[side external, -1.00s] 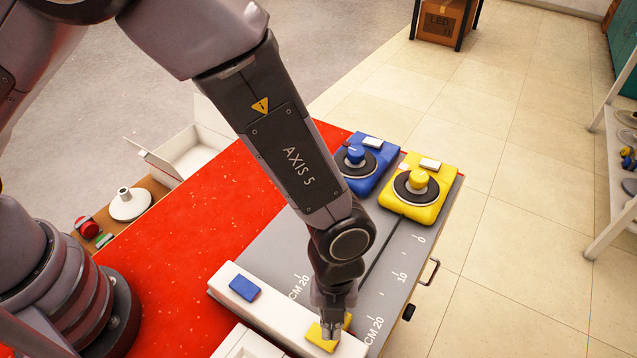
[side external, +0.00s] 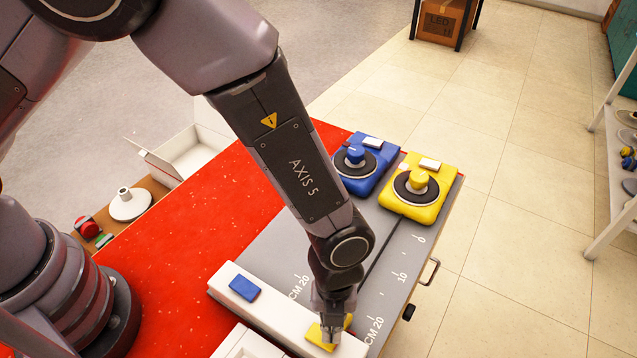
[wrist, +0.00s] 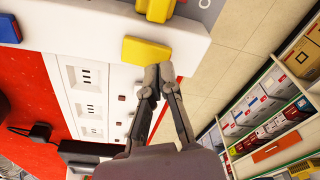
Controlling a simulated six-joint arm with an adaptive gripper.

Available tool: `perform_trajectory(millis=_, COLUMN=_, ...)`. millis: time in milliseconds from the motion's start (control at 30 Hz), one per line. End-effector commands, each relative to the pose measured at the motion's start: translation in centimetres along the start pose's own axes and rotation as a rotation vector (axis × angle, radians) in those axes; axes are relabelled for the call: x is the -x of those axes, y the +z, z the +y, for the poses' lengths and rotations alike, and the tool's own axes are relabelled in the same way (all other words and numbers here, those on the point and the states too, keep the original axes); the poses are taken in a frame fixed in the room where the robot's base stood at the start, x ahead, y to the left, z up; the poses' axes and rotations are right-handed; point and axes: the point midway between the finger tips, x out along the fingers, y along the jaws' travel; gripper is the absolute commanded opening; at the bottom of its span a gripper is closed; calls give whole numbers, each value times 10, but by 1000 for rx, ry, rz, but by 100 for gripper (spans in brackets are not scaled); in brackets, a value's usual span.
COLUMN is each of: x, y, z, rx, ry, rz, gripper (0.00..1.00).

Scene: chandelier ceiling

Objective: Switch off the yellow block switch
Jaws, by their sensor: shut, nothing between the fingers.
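A yellow block switch (side external: 316,336) sits on a white bar at the front of the bench, partly hidden by my gripper (side external: 331,338). It also shows in the wrist view (wrist: 146,51), with a second yellow part (wrist: 154,10) just beyond it. I cannot tell whether the two are joined. My gripper (wrist: 160,75) is shut and empty, with its tips at the near right corner of the yellow block. Whether they touch it is unclear. A blue block switch (side external: 244,288) sits on the same bar to the left.
A yellow knob box (side external: 437,207) and a blue knob box (side external: 382,178) stand at the far end of the grey ruled surface. A white socket strip (wrist: 90,95) lies near the bar. A shelf with boxes (wrist: 270,130) is at the right.

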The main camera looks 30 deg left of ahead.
Motion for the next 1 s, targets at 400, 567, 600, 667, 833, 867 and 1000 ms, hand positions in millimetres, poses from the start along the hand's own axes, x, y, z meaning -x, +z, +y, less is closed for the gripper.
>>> perform_trajectory(millis=400, x=-6, y=1, z=0, rx=-1, ry=0, rz=-1, gripper=0)
perform_trajectory(millis=567, x=-9, y=2, z=0, rx=-1, ry=0, rz=-1, gripper=0)
perform_trajectory(millis=600, x=-10, y=2, z=0, rx=-1, ry=0, rz=-1, gripper=0)
perform_trajectory(millis=667, x=-10, y=2, z=0, rx=-1, ry=0, rz=0, gripper=0)
perform_trajectory(millis=833, x=-13, y=2, z=0, rx=0, ry=0, rz=0, gripper=0)
perform_trajectory(millis=867, x=-13, y=2, z=0, rx=0, ry=0, rz=0, gripper=0)
perform_trajectory(millis=1000, x=-12, y=2, z=0, rx=-1, ry=0, rz=0, gripper=0)
